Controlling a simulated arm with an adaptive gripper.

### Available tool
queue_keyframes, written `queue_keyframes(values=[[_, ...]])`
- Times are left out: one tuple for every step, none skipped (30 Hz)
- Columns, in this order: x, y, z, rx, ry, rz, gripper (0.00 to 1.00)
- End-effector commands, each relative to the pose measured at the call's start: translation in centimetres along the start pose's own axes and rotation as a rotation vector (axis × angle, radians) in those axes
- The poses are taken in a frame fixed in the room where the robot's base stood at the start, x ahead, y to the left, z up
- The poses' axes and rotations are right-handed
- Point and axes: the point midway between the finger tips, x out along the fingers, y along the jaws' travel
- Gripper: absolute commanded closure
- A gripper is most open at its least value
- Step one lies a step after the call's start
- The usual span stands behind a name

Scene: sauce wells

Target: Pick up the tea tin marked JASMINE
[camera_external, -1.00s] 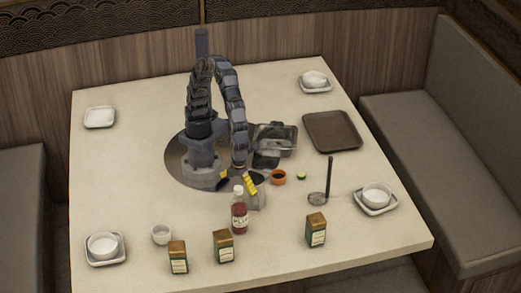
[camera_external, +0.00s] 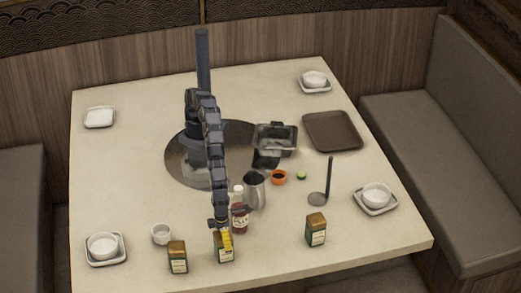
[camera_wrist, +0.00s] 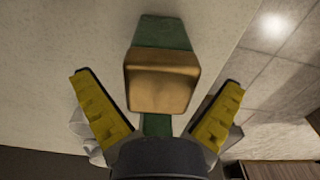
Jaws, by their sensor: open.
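Three green tea tins with gold lids stand near the table's front edge: a left tin (camera_external: 178,262), a middle tin (camera_external: 224,256) and a right tin (camera_external: 316,233). Their labels are too small to read, so I cannot tell which is JASMINE. My gripper (camera_external: 222,238) is at the top of the middle tin, pointing down. In the wrist view, the gripper's yellow fingers (camera_wrist: 159,80) are spread wide on either side of a tin's gold lid (camera_wrist: 162,85), with green body showing beyond it. The gripper is open and holds nothing.
A red sauce bottle (camera_external: 239,219) stands close behind and right of the middle tin, with a metal pitcher (camera_external: 254,190) behind it. A small white cup (camera_external: 161,235) is to the left. A ladle (camera_external: 319,198) lies right. The table (camera_external: 275,245) is clear between middle and right tins.

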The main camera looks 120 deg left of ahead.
Motion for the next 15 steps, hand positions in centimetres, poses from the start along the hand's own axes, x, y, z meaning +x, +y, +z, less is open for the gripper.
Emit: queue_keyframes(values=[[0.87,0.08,0.03,0.000,0.000,0.003,0.03],[1.23,0.09,0.06,-0.001,0.000,0.003,0.03],[1.55,0.10,0.09,-0.002,-0.001,0.004,0.03],[1.68,0.10,0.11,-0.002,-0.001,0.003,0.03],[1.73,0.09,0.12,-0.002,-0.001,0.003,0.03],[1.72,0.07,0.13,-0.002,-0.001,0.002,0.03],[1.69,0.07,0.13,-0.002,0.000,0.002,0.03],[1.67,0.06,0.13,-0.002,0.000,0.002,0.03],[1.66,0.06,0.13,-0.002,0.000,0.002,0.03],[1.65,0.06,0.13,-0.002,0.000,0.002,0.06],[1.65,0.06,0.13,-0.002,0.000,0.002,0.19],[1.64,0.07,0.13,-0.002,0.000,0.002,0.36],[1.64,0.06,0.12,-0.002,0.000,0.002,0.49],[1.64,0.07,0.12,-0.002,0.000,0.002,0.56],[1.64,0.07,0.13,-0.002,0.000,0.002,0.62]])
